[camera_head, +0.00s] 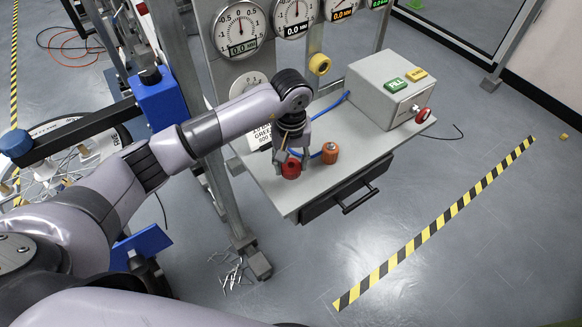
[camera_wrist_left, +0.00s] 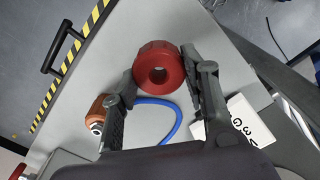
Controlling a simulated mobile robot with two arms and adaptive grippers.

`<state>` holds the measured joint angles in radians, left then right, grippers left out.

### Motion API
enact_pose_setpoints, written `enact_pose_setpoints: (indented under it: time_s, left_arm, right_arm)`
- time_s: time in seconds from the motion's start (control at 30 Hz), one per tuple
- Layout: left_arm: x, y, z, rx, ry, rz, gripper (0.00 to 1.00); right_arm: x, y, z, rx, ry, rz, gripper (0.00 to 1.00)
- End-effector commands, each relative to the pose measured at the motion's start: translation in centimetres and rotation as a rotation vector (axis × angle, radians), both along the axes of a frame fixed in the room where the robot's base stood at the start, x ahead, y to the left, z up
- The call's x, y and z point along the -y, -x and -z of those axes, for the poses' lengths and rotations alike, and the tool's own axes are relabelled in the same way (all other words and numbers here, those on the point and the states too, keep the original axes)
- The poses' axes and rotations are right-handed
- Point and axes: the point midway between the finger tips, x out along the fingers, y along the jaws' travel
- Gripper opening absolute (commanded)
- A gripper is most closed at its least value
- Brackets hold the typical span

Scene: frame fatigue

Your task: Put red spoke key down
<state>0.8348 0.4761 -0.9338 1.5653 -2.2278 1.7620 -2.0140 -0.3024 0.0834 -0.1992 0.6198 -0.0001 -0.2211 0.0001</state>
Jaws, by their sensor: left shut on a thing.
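The red spoke key (camera_head: 291,168) is a thick red ring with a hole in its middle. In the head view it is at the left part of the grey table (camera_head: 294,203). My left gripper (camera_head: 296,160) comes down over it from above. In the left wrist view the red spoke key (camera_wrist_left: 159,66) sits between the two fingertips of my left gripper (camera_wrist_left: 160,80), which are shut on it. I cannot tell whether its underside touches the table top. My right gripper is not in view.
A white label card (camera_wrist_left: 245,122) lies near the gripper. The table's front edge is close.

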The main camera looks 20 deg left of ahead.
Motion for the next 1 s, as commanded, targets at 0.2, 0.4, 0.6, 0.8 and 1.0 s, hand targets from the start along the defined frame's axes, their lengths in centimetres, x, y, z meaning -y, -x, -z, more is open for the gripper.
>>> enact_pose_setpoints:
  time_s: [0.2,0.4,0.6,0.8,1.0]
  left_arm:
    - [0.1,0.1,3.1,-0.005,0.001,-0.001,0.08]
    - [0.0,0.0,3.7,0.000,0.000,0.000,0.08]
    - [0.0,0.0,4.1,0.000,-0.001,0.000,0.08]
    - [0.0,0.0,4.0,-0.001,0.000,0.000,0.52]
    - [0.0,0.1,4.0,-0.001,0.000,0.000,0.62]
  right_arm:
    - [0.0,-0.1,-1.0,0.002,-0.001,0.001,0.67]
    - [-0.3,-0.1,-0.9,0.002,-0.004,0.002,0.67]
    - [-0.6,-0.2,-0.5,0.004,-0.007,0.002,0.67]
    - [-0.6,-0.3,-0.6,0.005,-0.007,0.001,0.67]
    - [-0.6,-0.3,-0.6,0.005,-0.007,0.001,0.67]
